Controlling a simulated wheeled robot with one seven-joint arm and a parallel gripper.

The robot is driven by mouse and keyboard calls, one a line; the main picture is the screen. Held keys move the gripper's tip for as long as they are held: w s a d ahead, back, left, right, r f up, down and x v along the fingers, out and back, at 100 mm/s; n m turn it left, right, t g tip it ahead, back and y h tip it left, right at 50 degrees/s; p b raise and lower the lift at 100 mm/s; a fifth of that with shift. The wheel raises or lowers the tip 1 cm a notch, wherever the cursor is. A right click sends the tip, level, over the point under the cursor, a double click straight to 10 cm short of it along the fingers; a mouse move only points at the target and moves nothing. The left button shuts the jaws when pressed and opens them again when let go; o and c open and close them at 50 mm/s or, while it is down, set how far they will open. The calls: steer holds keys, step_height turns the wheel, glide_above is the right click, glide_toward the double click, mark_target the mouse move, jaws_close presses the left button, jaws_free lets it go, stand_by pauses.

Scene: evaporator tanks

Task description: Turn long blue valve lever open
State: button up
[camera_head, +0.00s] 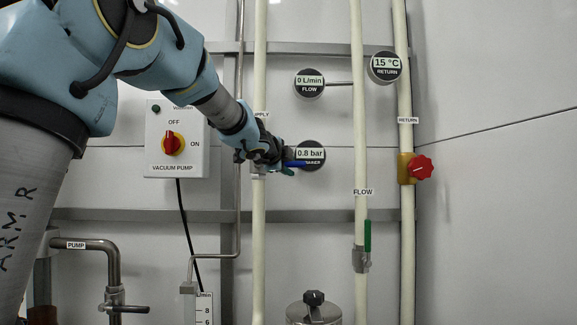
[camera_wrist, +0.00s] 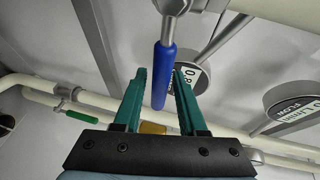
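The long blue valve lever (camera_head: 295,163) sticks out to the right from the supply pipe in the head view, roughly level. In the wrist view the blue lever (camera_wrist: 163,78) hangs from a metal stem at the top and extends down between my gripper's two green fingers. My gripper (camera_wrist: 161,72) is open around the lever, with a clear gap to the left finger; the lever looks close to the right finger, and contact cannot be told. In the head view my gripper (camera_head: 285,170) is at the lever and hides most of the valve body.
The supply pipe (camera_head: 259,220) runs vertically behind my gripper. A 0.8 bar gauge (camera_head: 311,153) sits just right of the lever. A vacuum pump box (camera_head: 176,160) is to the left. A green-handled valve (camera_head: 367,236) and a red knob (camera_head: 420,168) are further right.

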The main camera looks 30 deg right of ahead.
jaws_close()
stand_by(1.1)
